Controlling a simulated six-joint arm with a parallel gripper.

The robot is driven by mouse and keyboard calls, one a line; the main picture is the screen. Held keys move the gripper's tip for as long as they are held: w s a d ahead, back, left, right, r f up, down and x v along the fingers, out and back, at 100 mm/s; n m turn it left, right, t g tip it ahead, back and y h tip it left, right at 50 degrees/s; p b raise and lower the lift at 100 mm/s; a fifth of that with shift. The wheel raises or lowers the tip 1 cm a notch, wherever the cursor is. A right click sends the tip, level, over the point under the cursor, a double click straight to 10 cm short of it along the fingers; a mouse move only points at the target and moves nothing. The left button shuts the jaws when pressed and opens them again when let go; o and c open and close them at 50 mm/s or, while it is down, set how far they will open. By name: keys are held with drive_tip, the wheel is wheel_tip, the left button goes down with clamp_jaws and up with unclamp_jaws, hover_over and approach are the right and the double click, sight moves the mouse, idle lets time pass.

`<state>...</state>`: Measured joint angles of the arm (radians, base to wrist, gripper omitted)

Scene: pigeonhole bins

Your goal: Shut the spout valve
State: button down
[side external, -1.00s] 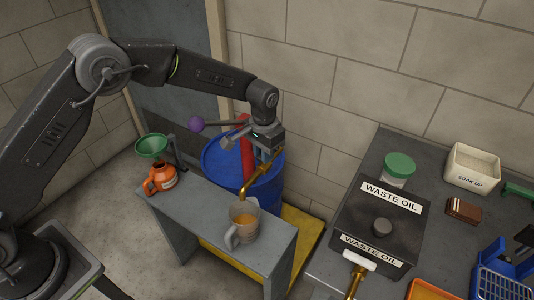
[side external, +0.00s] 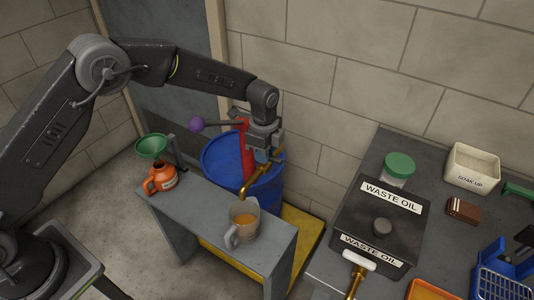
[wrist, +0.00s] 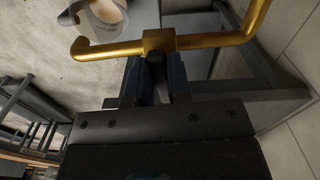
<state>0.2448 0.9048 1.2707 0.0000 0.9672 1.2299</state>
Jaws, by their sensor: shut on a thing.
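The brass spout (side external: 249,184) runs from the red pump (side external: 247,140) on the blue drum (side external: 213,158) down toward a clear jug (side external: 244,210) holding amber liquid. In the wrist view the spout (wrist: 110,50) crosses the top, with a square brass valve body (wrist: 158,40) in its middle. My gripper (side external: 262,157) is at the spout's upper part. In the wrist view my gripper (wrist: 156,80) is shut on a dark valve lever (wrist: 156,66) just below the valve body. Most of the lever is hidden by the fingers. Whether liquid is flowing is too small to tell.
The jug stands on a grey bench (side external: 203,205) with an orange can (side external: 160,180) and green funnel (side external: 153,146). A purple-knobbed pump handle (side external: 197,125) sticks out left of my gripper. A waste oil box (side external: 378,225) sits on the right table.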

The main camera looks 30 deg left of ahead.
drive_tip(key=c, duration=1.2)
unclamp_jaws()
drive_tip(key=shift+m, duration=0.4)
drive_tip(key=shift+r, duration=0.15)
drive_tip(key=shift+r, duration=2.85)
wheel_tip(320, 180, up, 13)
drive_tip(key=s+a+r+n+t, duration=0.1)
drive_tip(key=s+a+r+n, duration=0.35)
drive_tip(key=r, duration=0.25)
drive_tip(key=s+a+r+n+t, duration=0.1)
drive_tip(key=s+a+n+t, duration=0.2)
drive_tip(key=s, duration=0.6)
drive_tip(key=s+a+r+n, duration=0.1)
drive_tip(key=s+a+n, duration=0.35)
drive_tip(key=s, duration=0.45)
drive_tip(key=s+a+f+n+t, duration=0.1)
drive_tip(key=s+f+n, duration=0.4)
drive_tip(key=s, duration=0.4)
drive_tip(key=shift+f+n+t, duration=0.15)
drive_tip(key=shift+n+t, duration=0.15)
